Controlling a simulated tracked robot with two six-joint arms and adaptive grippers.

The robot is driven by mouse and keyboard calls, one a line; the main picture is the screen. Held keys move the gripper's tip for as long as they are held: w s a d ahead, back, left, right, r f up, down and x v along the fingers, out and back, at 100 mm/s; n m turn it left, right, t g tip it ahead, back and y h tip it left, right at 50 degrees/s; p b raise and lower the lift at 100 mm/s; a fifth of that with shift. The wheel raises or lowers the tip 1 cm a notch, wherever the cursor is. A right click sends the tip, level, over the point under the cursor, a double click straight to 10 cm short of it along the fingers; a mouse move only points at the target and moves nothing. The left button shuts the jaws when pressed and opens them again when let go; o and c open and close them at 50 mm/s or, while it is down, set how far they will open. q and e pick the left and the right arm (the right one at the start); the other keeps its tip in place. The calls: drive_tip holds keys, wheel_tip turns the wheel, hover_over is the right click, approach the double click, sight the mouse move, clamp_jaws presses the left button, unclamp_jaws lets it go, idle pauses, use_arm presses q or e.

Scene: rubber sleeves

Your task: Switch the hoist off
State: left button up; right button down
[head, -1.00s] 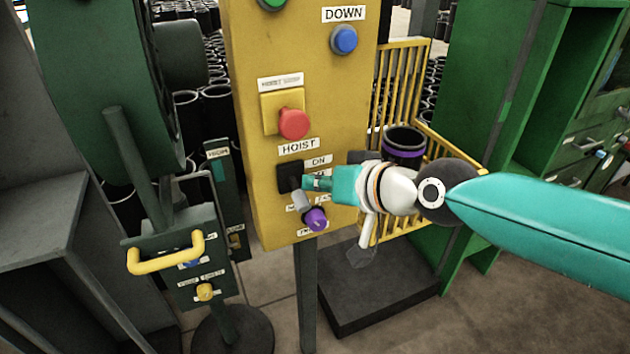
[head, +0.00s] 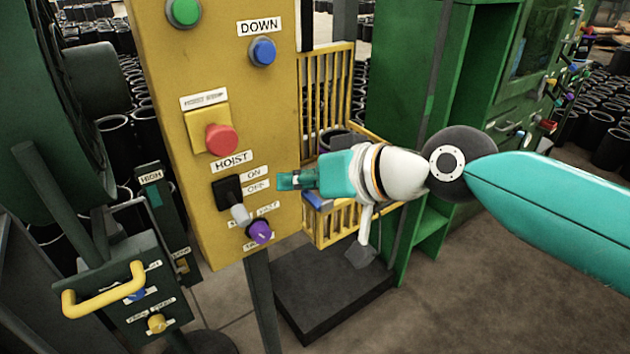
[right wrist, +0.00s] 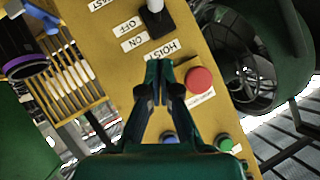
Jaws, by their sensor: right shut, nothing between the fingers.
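The hoist switch (head: 228,192) is a black block with a pale grey lever (head: 240,215) on the yellow panel (head: 200,80). The ON label (head: 254,173) sits above the OFF label (head: 257,186), both right of the block. The lever points down, toward the OFF side; in the right wrist view the switch (right wrist: 158,22) appears upside down at the top. My right gripper (head: 284,181) is shut and empty, to the right of the switch and apart from the lever. It also shows in the right wrist view (right wrist: 158,66). My left gripper is out of view.
A red button (head: 221,139) is above the switch and a purple knob (head: 260,233) below. Blue (head: 262,51) and green (head: 184,11) buttons are higher. A yellow cage (head: 325,100) stands behind at right. A yellow-handled green box (head: 150,300) is at lower left.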

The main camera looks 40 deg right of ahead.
drive_tip(key=v, duration=0.4)
drive_tip(key=shift+s+f, duration=0.1)
drive_tip(key=shift+f, duration=0.15)
drive_tip(key=shift+f, duration=0.1)
